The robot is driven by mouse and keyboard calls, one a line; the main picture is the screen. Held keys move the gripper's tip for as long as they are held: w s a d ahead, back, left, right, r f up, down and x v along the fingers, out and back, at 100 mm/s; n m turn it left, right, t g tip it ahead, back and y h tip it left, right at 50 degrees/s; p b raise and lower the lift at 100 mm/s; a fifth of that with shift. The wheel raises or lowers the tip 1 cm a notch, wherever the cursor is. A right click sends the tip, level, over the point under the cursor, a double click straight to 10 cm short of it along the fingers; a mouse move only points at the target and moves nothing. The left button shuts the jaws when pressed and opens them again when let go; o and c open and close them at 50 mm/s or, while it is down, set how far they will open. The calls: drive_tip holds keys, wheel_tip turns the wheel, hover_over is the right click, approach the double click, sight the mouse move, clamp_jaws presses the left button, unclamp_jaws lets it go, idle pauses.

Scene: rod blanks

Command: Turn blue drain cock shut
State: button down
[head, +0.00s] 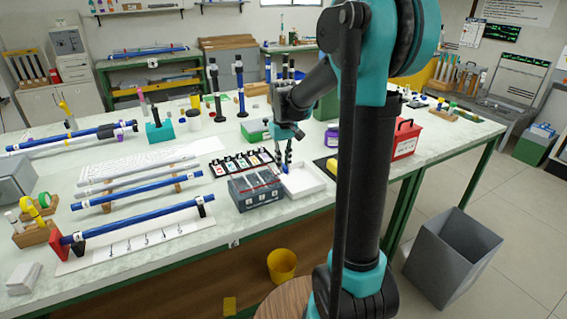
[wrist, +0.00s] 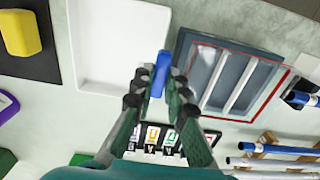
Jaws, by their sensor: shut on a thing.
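My gripper (wrist: 157,88) is shut on a short blue piece (wrist: 161,72), which sticks out past the fingertips in the wrist view. In the head view my gripper (head: 287,163) points down above the bench, near the border between a white tray (head: 317,188) and a grey divided box (head: 240,200). The white tray also shows in the wrist view (wrist: 110,40), left of the blue piece, and the grey box (wrist: 181,55) is on the right. I cannot make out a drain cock for certain, nor whether the blue piece is part of one.
A black strip with labelled cards (head: 238,163) lies behind the grey box. A red toolbox (head: 404,140) stands to the right. Blue rods (head: 138,190) rest on supports at left. A yellow bucket (head: 282,265) and a grey bin (head: 452,262) stand on the floor.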

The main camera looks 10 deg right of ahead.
drive_tip(key=c, duration=1.5)
unclamp_jaws()
drive_tip(key=shift+c, duration=0.2)
drive_tip(key=shift+n, duration=0.3)
